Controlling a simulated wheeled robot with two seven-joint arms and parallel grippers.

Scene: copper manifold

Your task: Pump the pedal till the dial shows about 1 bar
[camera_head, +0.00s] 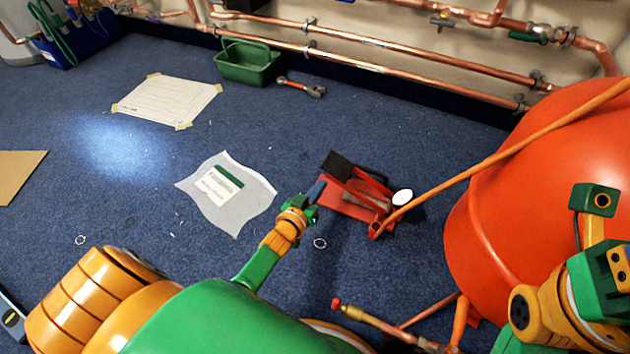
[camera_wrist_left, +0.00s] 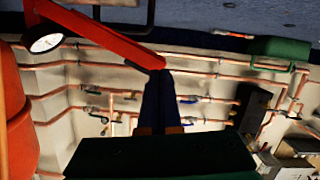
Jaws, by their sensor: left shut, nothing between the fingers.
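The red foot pump (camera_head: 350,203) stands on the blue carpet, with a black pedal (camera_head: 343,165) at its upper end. Its round white dial (camera_head: 402,197) sits at its right side. The dial also shows in the left wrist view (camera_wrist_left: 45,37), tilted, with a needle too small to read. My left gripper (camera_head: 317,191) is shut and empty, just left of the pump. In the left wrist view its dark fingertips (camera_wrist_left: 160,78) are beside the end of a red pump bar (camera_wrist_left: 105,40); contact cannot be told. Parts of my right arm show at the right, but no fingers.
An orange hose (camera_head: 500,155) runs from the pump across a large red tank (camera_head: 500,220). A plastic bag (camera_head: 228,213) and a taped sheet (camera_head: 165,100) lie to the left. A green tray (camera_head: 247,68), a wrench (camera_head: 302,88) and copper pipes (camera_head: 400,65) are behind.

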